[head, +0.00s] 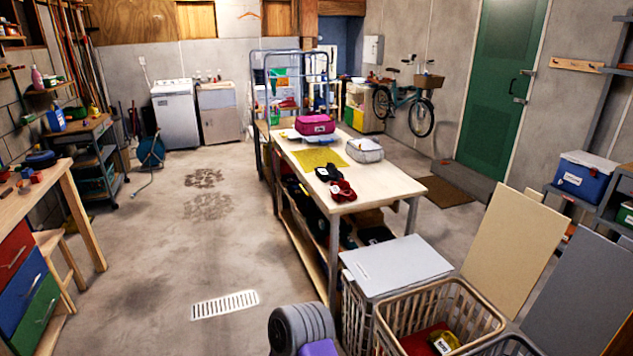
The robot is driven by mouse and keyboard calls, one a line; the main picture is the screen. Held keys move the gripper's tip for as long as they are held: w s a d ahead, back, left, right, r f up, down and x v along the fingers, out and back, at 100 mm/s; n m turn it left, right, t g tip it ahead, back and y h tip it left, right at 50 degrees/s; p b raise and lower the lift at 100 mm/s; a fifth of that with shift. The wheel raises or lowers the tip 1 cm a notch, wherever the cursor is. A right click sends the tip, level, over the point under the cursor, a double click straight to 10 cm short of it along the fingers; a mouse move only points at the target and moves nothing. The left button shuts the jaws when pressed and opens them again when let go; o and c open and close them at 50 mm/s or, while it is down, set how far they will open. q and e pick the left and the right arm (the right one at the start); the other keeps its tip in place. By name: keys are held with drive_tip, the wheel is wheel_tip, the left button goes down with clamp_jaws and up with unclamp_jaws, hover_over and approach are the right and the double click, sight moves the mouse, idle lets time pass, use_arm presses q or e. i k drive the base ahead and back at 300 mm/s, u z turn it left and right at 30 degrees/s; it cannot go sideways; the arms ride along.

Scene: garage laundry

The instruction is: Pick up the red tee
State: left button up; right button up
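A red cloth item (424,339) lies low inside the beige slatted laundry basket (467,302) at the bottom of the head view. It may be the red tee, but its shape is mostly hidden by the basket. A yellow and black item (444,343) lies on or against it. A dark red bundle (343,191) sits on the near end of the wooden table (384,184); it looks too small to be a spread shirt.
A grey-lidded hamper (396,265) stands left of the basket. Tan (512,249) and grey (580,296) panels stand right. Open floor (180,250) lies left of the table.

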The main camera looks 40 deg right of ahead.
sight(340, 191)
drive_tip(key=i, duration=1.25)
drive_tip(key=z, duration=2.35)
drive_tip(key=i, duration=1.65)
drive_tip(key=u, duration=0.9)
